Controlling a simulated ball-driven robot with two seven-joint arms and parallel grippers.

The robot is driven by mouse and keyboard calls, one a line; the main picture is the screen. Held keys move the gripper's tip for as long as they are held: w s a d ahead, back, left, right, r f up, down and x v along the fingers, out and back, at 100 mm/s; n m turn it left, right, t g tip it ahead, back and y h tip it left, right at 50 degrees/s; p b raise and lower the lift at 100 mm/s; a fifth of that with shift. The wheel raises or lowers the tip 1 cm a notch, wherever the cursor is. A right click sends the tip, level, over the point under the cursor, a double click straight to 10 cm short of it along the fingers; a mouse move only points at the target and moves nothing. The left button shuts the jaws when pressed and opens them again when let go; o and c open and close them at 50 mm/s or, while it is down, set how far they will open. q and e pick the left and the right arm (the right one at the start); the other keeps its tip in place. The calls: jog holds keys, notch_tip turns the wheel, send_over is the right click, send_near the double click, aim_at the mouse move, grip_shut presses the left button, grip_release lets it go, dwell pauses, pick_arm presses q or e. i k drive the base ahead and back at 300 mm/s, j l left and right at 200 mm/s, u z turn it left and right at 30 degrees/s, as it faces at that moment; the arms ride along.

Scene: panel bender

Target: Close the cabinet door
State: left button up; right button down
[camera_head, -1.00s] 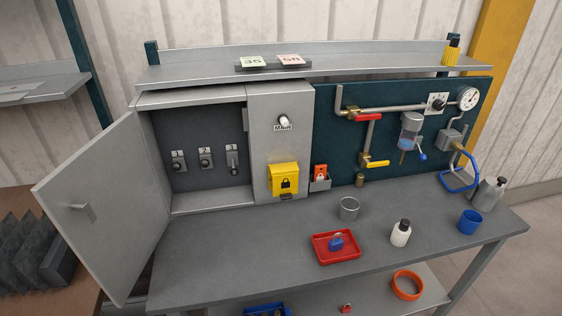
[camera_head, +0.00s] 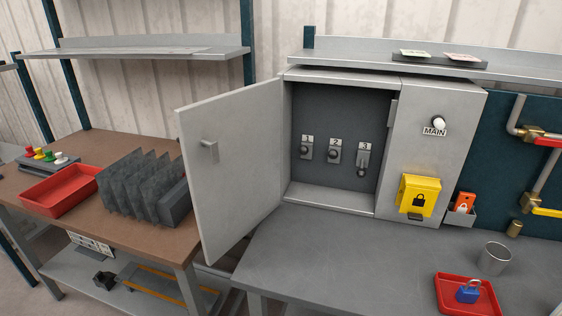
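The grey cabinet (camera_head: 334,72) stands on the grey workbench. Its door (camera_head: 236,165) is hinged on the left side and stands wide open, swung out toward the left front. Inside the open cabinet are three switches numbered 1, 2 and 3 (camera_head: 335,153). Neither of my grippers is in view.
A red tray (camera_head: 447,292) with a blue padlock (camera_head: 468,291) and a metal cup (camera_head: 495,258) stand on the bench. A brown table (camera_head: 130,222) with grey dividers (camera_head: 140,185) is left of the door.

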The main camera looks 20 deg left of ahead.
aim_at(231, 197)
jog(key=i+j+z, duration=0.15)
jog(key=j+z, duration=0.35)
jog(key=j, duration=1.05)
jog(key=k+j+z, duration=0.1)
jog(key=j+z, duration=0.35)
jog(key=j, duration=1.05)
